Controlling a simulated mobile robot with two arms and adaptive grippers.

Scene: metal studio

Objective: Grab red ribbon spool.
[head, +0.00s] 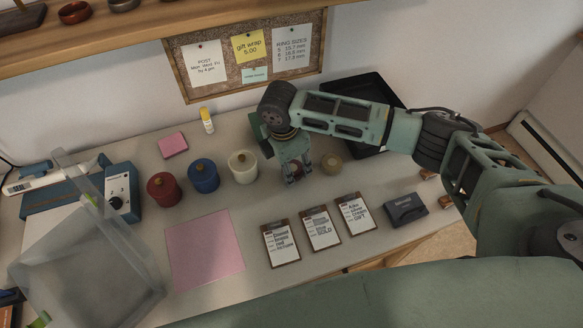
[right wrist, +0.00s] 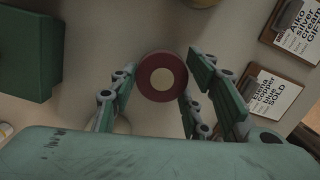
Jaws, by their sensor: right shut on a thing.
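The red ribbon spool (right wrist: 149,64) shows in the right wrist view as a red disc with a pale centre, between the two fingers of my right gripper (right wrist: 161,88). The fingers close on its sides. In the head view my right gripper (head: 297,178) points down at the table, right of the white lidded jar, and mostly hides the spool. I cannot tell whether the spool touches the table. My left gripper is in neither view.
A tan spool (head: 331,163) stands just right of the gripper. Red (head: 163,190), blue (head: 204,177) and white (head: 243,168) jars stand to the left. Three order clipboards (head: 320,229) and a dark box (head: 405,209) lie in front. A black tray (head: 362,91) is behind.

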